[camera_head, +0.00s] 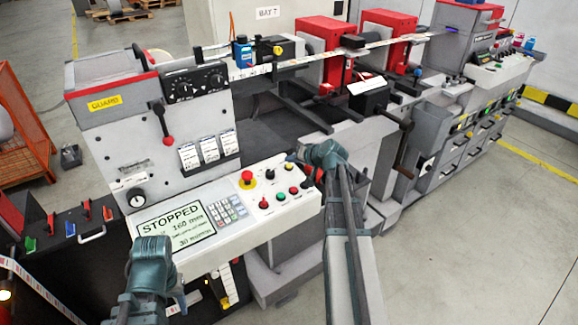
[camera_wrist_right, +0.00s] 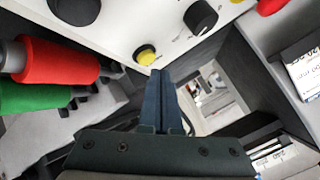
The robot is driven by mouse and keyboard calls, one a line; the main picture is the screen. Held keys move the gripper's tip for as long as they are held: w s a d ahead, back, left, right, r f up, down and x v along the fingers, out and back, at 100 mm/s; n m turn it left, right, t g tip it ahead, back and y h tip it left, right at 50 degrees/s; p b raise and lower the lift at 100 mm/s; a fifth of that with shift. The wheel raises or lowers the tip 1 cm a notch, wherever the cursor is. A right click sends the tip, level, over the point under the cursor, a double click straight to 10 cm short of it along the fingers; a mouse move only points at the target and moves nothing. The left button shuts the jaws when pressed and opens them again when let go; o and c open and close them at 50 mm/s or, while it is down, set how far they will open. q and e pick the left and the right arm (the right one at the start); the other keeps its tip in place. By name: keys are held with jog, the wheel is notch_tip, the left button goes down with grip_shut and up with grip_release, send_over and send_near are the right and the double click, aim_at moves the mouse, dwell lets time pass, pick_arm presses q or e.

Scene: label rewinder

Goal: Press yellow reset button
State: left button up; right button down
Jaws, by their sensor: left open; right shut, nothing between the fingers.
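The yellow reset button (camera_wrist_right: 146,54) is a small round cap on the white control panel in the right wrist view. My right gripper (camera_wrist_right: 158,72) is shut and empty. Its fingertips appear right at the button's lower edge; I cannot tell whether they touch it. In the head view my right gripper (camera_head: 292,158) is over the upper right of the control panel (camera_head: 240,205); I cannot make out the yellow button there. My left gripper (camera_head: 178,298) is low at the left, in front of the panel, with its fingers mostly hidden.
The panel also carries a STOPPED display (camera_head: 176,225), a keypad (camera_head: 226,209), a red emergency stop (camera_head: 247,179) and several coloured buttons. In the right wrist view, a black knob (camera_wrist_right: 201,17) is close beside the button. Red and green rollers (camera_wrist_right: 62,60) are at the left.

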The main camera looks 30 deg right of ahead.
jog(key=shift+f+b, duration=0.4)
jog(key=shift+f, duration=0.05)
jog(key=shift+w+f+b, duration=0.1)
jog(key=shift+f+b, duration=0.35)
jog(key=shift+b, duration=0.05)
dwell(0.7)
jog(key=shift+r, duration=0.1)
jog(key=shift+r+p, duration=0.85)
jog(key=shift+p, duration=0.1)
jog(key=r+p, duration=0.2)
jog(key=s+r+p, duration=0.1)
jog(key=r+p, duration=0.2)
jog(key=shift+f, duration=0.1)
dwell(0.4)
